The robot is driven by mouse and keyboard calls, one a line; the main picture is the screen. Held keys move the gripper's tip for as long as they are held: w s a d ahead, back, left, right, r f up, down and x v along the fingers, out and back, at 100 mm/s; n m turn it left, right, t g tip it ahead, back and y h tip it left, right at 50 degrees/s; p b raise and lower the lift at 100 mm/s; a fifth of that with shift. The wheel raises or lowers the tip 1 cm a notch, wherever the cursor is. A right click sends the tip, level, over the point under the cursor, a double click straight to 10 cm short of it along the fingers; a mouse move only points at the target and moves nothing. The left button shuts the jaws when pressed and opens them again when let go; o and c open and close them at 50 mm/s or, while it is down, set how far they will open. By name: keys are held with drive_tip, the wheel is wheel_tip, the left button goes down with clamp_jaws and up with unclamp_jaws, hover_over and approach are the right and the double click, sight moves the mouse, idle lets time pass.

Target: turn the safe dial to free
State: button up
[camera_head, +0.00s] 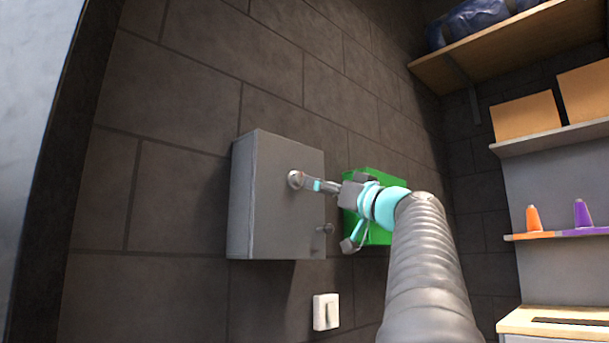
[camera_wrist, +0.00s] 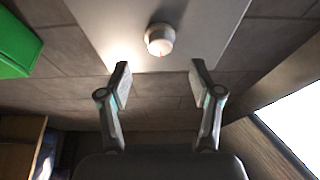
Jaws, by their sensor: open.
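The safe (camera_head: 270,205) is a grey box on the dark block wall. Its pale round dial (camera_head: 295,179) is on the front face, and a small handle (camera_head: 325,228) sits lower right. In the wrist view the dial (camera_wrist: 160,39) is a white knob with a small red mark, centred a little beyond my fingertips. My gripper (camera_wrist: 160,65) is open and empty, one finger to each side of the dial's line. In the head view my gripper (camera_head: 312,184) is right by the dial; contact cannot be told. The dial's labels are not readable.
A green box (camera_head: 365,165) is on the wall right of the safe, partly behind my arm. A white switch (camera_head: 326,312) is below the safe.

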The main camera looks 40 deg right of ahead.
sight(301, 179)
drive_tip(key=p+x, duration=0.2)
drive_tip(key=x, duration=0.4)
drive_tip(key=shift+f, duration=0.1)
drive_tip(key=c, duration=1.1)
drive_tip(key=shift+c, duration=0.2)
